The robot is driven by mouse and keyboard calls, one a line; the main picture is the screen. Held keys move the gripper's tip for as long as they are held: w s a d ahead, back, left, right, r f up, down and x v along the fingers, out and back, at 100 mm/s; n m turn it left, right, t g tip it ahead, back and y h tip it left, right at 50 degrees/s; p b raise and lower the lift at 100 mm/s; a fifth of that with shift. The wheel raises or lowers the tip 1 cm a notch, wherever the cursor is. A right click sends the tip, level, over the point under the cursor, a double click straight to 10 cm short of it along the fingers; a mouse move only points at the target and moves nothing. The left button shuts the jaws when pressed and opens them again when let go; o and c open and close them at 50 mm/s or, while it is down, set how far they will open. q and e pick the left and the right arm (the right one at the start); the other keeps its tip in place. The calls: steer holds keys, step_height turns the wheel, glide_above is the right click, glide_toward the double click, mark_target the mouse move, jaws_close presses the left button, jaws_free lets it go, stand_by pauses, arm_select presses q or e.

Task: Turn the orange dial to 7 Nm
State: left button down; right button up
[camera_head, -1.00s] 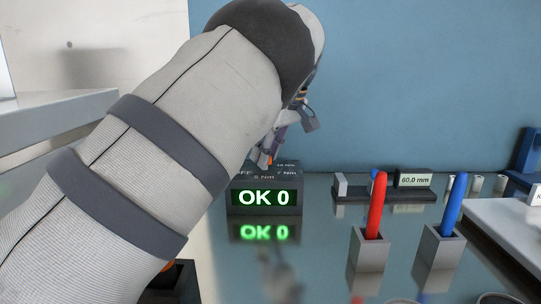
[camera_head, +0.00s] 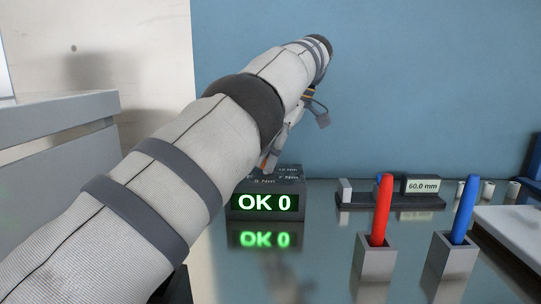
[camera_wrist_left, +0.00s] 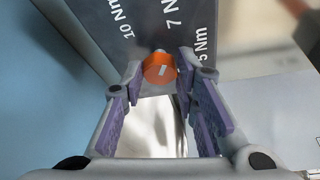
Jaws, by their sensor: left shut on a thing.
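The dial box (camera_head: 265,178) stands on the glossy table, with torque labels on its top and a green "OK 0" display on its front. The orange dial (camera_wrist_left: 159,69) shows in the left wrist view, with a short pale mark on its face. "10 Nm", "7 Nm" and "5 Nm" labels are beyond it. My left gripper (camera_wrist_left: 163,92) has its purple-padded fingers on either side of the dial and is shut on it. In the head view my left gripper (camera_head: 269,160) is small above the box, and my arm partly hides it. My right gripper is not in view.
A red pen (camera_head: 381,212) and a blue pen (camera_head: 464,210) stand in grey holders right of the box. A gauge reading "60.0 mm" (camera_head: 423,186) is behind them. A white surface (camera_head: 515,222) lies at the right edge. The table between box and holders is clear.

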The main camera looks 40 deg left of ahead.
arm_select(q)
steer(key=c, duration=1.3)
jaws_free()
